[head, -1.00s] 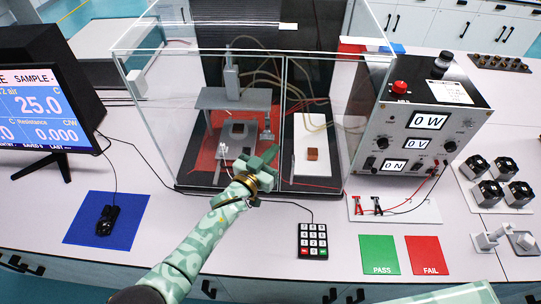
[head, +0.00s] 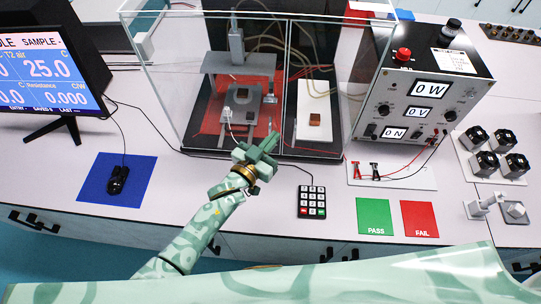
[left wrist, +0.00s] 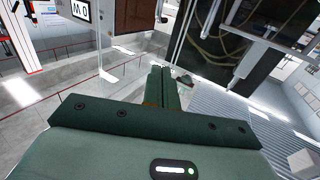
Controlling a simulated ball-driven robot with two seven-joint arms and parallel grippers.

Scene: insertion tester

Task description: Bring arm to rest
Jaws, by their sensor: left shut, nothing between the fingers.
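My left gripper (head: 266,150) is shut and empty in the head view, in front of the glass enclosure near its lower front edge. Its fingers also show pressed together in the left wrist view (left wrist: 161,88). My left arm reaches up to it from the bottom of the head view, over the bench front. My other arm crosses the bottom right of the head view as a large pale green link; its gripper is out of view.
The glass enclosure (head: 170,88) holds a press stand (head: 240,64) and a copper block (head: 315,119). A keypad (head: 312,201), green PASS card (head: 374,216), red FAIL card (head: 419,219) and blue mat (head: 96,181) lie on the bench. A power unit (head: 425,90) stands right.

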